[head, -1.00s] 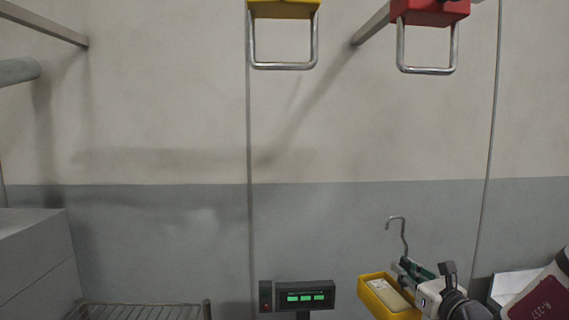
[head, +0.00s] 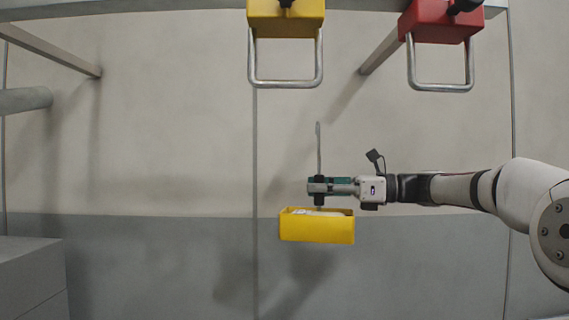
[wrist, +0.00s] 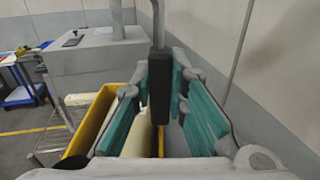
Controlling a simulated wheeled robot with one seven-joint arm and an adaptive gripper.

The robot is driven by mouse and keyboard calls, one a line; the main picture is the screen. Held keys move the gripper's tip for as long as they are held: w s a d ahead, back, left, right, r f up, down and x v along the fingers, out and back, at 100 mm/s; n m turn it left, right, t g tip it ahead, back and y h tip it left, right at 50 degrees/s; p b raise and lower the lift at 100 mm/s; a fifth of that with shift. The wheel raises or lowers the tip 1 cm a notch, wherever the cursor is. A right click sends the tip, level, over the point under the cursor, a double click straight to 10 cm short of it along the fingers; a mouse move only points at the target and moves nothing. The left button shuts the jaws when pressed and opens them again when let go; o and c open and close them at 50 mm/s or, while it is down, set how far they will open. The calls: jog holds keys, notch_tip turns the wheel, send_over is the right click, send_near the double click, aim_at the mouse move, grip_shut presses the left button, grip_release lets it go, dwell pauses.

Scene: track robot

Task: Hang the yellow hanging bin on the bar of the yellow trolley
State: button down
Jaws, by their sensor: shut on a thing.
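The yellow hanging bin (head: 318,229) hangs level from its upright hook rod (head: 319,150) in the head view, with a pale item inside. My gripper (head: 318,187) is shut on the dark grip of that rod, just above the bin. In the wrist view the teal-padded fingers (wrist: 160,95) close around the black grip, and the bin (wrist: 92,122) shows below and to the left. The yellow trolley (head: 285,18) is at the top of the head view, with its metal bar (head: 285,84) hanging under it. The rod's top is below and to the right of this bar, apart from it.
A red trolley (head: 440,24) with a similar bar (head: 442,87) hangs to the right. A grey box-like unit (head: 32,275) stands at lower left. A round grey bar (head: 25,100) juts in from the left. The space between bin and yellow trolley looks clear.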

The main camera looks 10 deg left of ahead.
jog(key=s+a+r+n+g+b, duration=0.1)
jog(key=s+a+r+n+g, duration=0.2)
jog(key=s+a+r+g, duration=0.25)
jog(key=s+d+f+t+p, duration=0.1)
jog(key=s+d+p, duration=0.1)
jog(key=s+p, duration=0.8)
jog(key=shift+s+d+h+p, duration=0.25)
jog(key=shift+s+h+p, duration=0.1)
jog(key=shift+s, duration=2.35)
jog(key=shift+f, duration=0.1)
jog(key=c, duration=1.5)
grip_release()
